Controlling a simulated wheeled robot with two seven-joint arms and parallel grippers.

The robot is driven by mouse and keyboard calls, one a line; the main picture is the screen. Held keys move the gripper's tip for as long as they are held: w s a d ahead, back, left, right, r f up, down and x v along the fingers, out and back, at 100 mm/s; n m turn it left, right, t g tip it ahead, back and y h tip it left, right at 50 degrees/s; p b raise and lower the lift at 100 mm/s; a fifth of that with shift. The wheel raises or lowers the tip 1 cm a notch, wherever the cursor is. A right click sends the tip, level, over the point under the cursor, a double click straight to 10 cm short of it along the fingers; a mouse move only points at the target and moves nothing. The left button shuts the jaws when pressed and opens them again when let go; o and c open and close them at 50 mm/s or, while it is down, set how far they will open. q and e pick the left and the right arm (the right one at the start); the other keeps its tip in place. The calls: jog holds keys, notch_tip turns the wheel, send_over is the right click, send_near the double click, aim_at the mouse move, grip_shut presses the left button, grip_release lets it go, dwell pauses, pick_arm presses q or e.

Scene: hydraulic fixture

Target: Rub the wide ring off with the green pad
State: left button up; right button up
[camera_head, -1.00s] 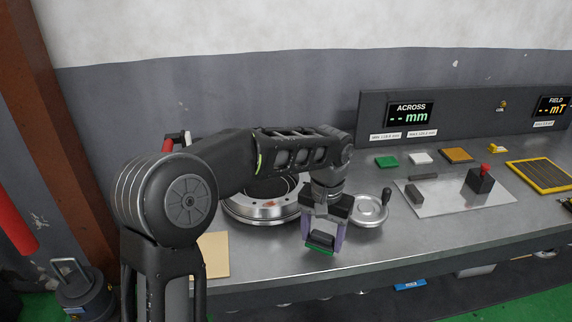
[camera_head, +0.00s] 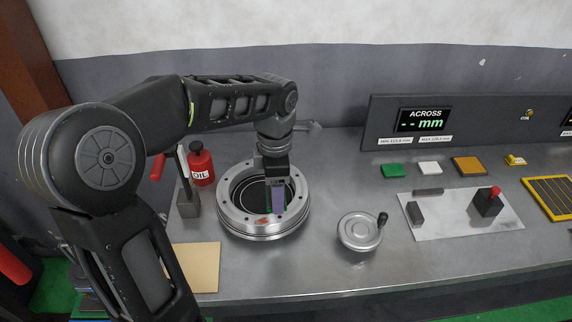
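My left gripper (camera_head: 277,198) is over the opening of a round metal fixture (camera_head: 236,222), with its fingers pointing down inside the rim. It is shut on a dark-backed green pad (camera_head: 268,209), of which only a green sliver shows beside the purple finger. Inside the fixture the dark floor (camera_head: 249,195) carries thin pale curved lines. I cannot tell which line is the wide ring, and the gripper hides part of the floor. Contact between pad and floor cannot be made out. My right gripper is not in view.
A red oil bottle (camera_head: 201,165) and a lever stand (camera_head: 188,203) are close left of the fixture. A handwheel (camera_head: 360,231) stands to its right. Green (camera_head: 392,170), white (camera_head: 429,168) and orange (camera_head: 468,166) blocks lie farther right. A tan sheet (camera_head: 203,268) lies in front.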

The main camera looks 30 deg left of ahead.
pick_arm(q)
jog(key=shift+a+r+n, duration=0.15)
jog(key=shift+r+n, duration=0.05)
jog(key=shift+n, duration=0.3)
jog(key=shift+s, duration=0.1)
jog(key=shift+f, duration=0.1)
jog(key=b, duration=0.5)
send_over(263, 220)
jog(key=w+d, duration=0.2)
jog(key=d, duration=0.1)
jog(key=shift+a+f, duration=0.15)
jog(key=shift+f, duration=2.75)
jog(key=shift+f+b, duration=0.55)
jog(key=shift+f, duration=0.45)
jog(key=shift+s, duration=0.1)
jog(key=shift+s+a+r, duration=0.1)
jog(key=shift+s+a, duration=0.85)
jog(key=shift+a, duration=0.3)
